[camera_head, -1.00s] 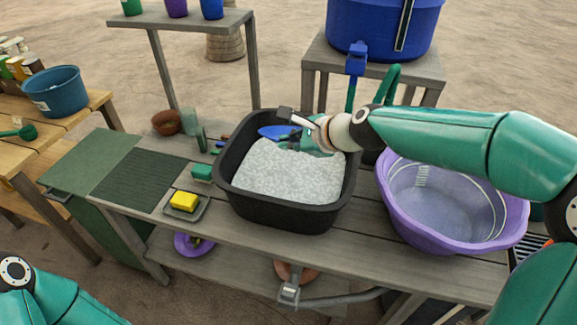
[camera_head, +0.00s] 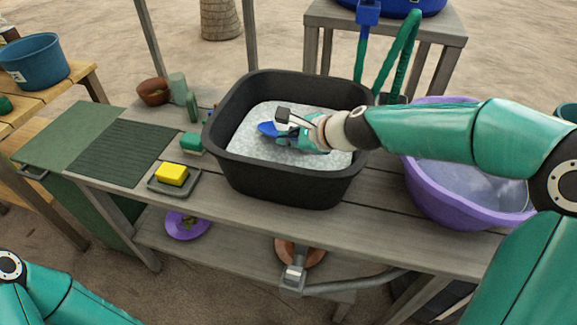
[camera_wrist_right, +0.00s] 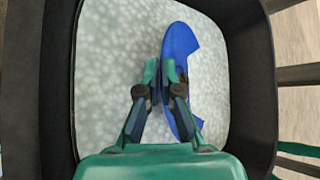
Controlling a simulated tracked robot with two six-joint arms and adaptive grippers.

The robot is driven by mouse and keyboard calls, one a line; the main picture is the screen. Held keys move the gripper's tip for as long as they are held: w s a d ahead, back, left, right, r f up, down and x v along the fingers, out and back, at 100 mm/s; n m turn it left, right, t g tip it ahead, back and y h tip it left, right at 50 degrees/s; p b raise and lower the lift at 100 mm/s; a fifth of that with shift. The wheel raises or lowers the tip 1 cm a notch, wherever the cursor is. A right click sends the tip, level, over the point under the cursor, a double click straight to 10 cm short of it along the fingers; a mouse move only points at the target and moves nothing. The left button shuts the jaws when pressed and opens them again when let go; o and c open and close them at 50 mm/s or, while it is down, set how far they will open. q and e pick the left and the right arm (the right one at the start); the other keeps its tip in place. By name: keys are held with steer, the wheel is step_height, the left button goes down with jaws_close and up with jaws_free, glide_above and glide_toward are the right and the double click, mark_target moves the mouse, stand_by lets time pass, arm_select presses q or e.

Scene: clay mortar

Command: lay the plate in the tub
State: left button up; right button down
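The blue plate (camera_head: 268,129) is inside the black tub (camera_head: 287,184), among pale speckled suds (camera_head: 262,148). In the right wrist view the plate (camera_wrist_right: 184,42) shows as a curved blue piece; the rest of it is hidden, seemingly by the suds. My right gripper (camera_head: 284,134) is down inside the tub, just right of the plate. Its fingertips (camera_wrist_right: 160,72) are close together with the plate's edge at them, and it looks shut on that edge. My left gripper is out of view; only part of my left arm shows at the bottom left.
A purple basin (camera_head: 440,196) stands right of the tub. A yellow sponge (camera_head: 172,174) on a tray, a green brush (camera_head: 192,142) and a dark ribbed mat (camera_head: 118,152) lie to the left. A brown bowl (camera_head: 153,92) and green hose (camera_head: 402,58) are behind.

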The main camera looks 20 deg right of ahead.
steer(key=shift+f+b, duration=1.95)
steer(key=shift+f, duration=0.6)
steer(key=shift+r, duration=0.1)
steer(key=c, duration=1.3)
jaws_free()
steer(key=shift+c, duration=0.2)
steer(key=p+v, duration=0.4)
steer(key=v, duration=0.8)
steer(key=shift+s, duration=0.15)
